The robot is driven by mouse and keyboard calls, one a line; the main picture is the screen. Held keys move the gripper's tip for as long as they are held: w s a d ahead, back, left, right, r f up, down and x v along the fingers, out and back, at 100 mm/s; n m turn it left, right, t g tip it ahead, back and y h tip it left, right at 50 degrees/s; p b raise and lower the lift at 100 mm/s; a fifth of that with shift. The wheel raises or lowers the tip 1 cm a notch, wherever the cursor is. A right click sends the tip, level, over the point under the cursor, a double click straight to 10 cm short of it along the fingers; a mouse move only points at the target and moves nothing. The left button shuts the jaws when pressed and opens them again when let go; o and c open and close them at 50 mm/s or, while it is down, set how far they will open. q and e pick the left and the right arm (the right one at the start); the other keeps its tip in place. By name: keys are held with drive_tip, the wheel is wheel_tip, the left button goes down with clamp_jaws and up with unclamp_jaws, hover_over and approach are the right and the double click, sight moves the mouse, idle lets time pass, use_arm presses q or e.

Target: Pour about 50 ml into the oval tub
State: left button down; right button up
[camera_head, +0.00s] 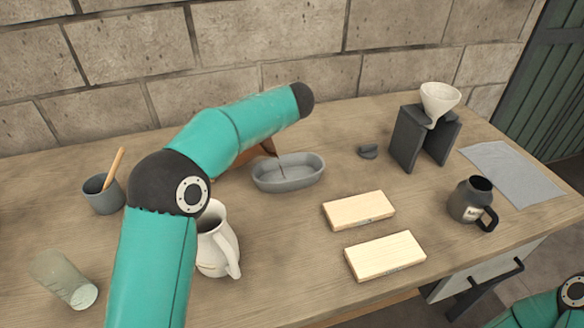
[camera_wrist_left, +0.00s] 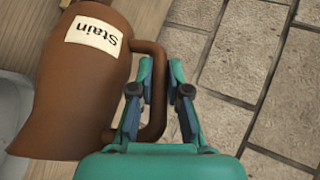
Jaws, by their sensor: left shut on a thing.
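A brown jug (camera_wrist_left: 75,95) with a white label reading "Stain" fills the left of the left wrist view. My left gripper (camera_wrist_left: 160,92) is shut on its handle. In the head view only a small part of the jug (camera_head: 255,152) shows behind my left arm, tilted at the back left of the grey oval tub (camera_head: 299,184). A thin dark streak drops from the jug's side into the tub, like a stream of liquid. The level in the tub is too small to tell. My left fingers are hidden in the head view. My right gripper is out of view.
Two pale wood blocks (camera_head: 358,210) (camera_head: 385,256) lie in front. A dark stand (camera_head: 406,140) with a white funnel (camera_head: 440,100), a dark jug (camera_head: 468,202) and grey cloth (camera_head: 510,175) are right.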

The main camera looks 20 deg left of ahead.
use_arm(q)
drive_tip(key=shift+d+r+y, duration=0.1)
drive_tip(key=shift+d+y, duration=0.2)
drive_tip(key=shift+y, duration=0.1)
idle(2.2)
drive_tip(key=shift+a+r, duration=0.1)
drive_tip(key=shift+a, duration=0.15)
drive_tip(key=a+h+p, duration=0.1)
drive_tip(key=a+n+h+p, duration=0.1)
drive_tip(key=h, duration=0.1)
drive_tip(key=s+a+h, duration=0.1)
drive_tip(key=h, duration=0.1)
drive_tip(key=shift+a+r+p, duration=0.35)
drive_tip(key=shift+p, duration=0.05)
drive_tip(key=shift+s+f+h, duration=0.1)
drive_tip(key=shift+f+h, duration=0.15)
drive_tip(key=shift+h, duration=0.05)
drive_tip(key=shift+r, duration=0.1)
drive_tip(key=shift+f, duration=0.2)
drive_tip(key=shift+a+h, duration=0.25)
drive_tip(key=shift+h, duration=0.05)
drive_tip(key=shift+d, duration=0.1)
